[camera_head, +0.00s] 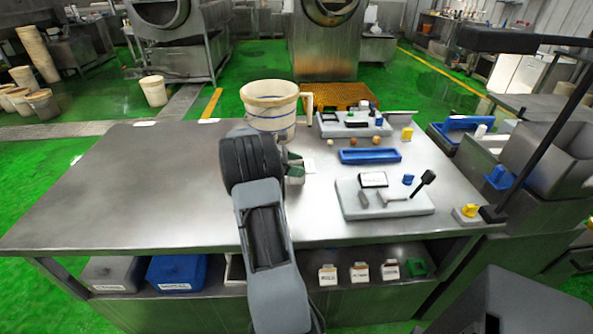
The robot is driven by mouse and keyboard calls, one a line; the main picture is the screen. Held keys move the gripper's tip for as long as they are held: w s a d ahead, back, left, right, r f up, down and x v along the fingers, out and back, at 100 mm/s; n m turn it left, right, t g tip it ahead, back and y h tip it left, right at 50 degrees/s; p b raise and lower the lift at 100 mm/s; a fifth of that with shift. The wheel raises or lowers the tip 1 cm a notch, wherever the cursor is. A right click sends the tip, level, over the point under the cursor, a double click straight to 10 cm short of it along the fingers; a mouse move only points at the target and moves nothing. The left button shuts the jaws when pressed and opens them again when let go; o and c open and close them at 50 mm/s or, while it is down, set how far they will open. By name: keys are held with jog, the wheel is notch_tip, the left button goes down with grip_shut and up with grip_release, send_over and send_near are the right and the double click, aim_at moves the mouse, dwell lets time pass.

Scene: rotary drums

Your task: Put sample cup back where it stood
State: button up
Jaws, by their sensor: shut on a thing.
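The sample cup (270,112) is a cream cup with blue bands, an open top and a handle on its right. It is upright near the back edge of the steel table (130,190), just beyond my wrist. My gripper (291,160) is shut on the cup, mostly hidden behind my wrist and arm. The fingers' contact and the cup's underside are hidden, so I cannot tell whether the cup touches the table. A white label (310,165) lies on the tabletop right of my gripper.
Right of the cup are a grey board (352,124) with small parts, a blue tray (370,156) and a light grey board (385,197) with a black-handled tool. Two white labels lie along the back edge. The left tabletop is clear. A dark lamp arm (545,135) rises at the right.

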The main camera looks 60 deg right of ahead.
jog(key=shift+f, duration=0.95)
jog(key=shift+f, duration=0.15)
jog(key=o, duration=1.3)
jog(key=shift+c, duration=0.2)
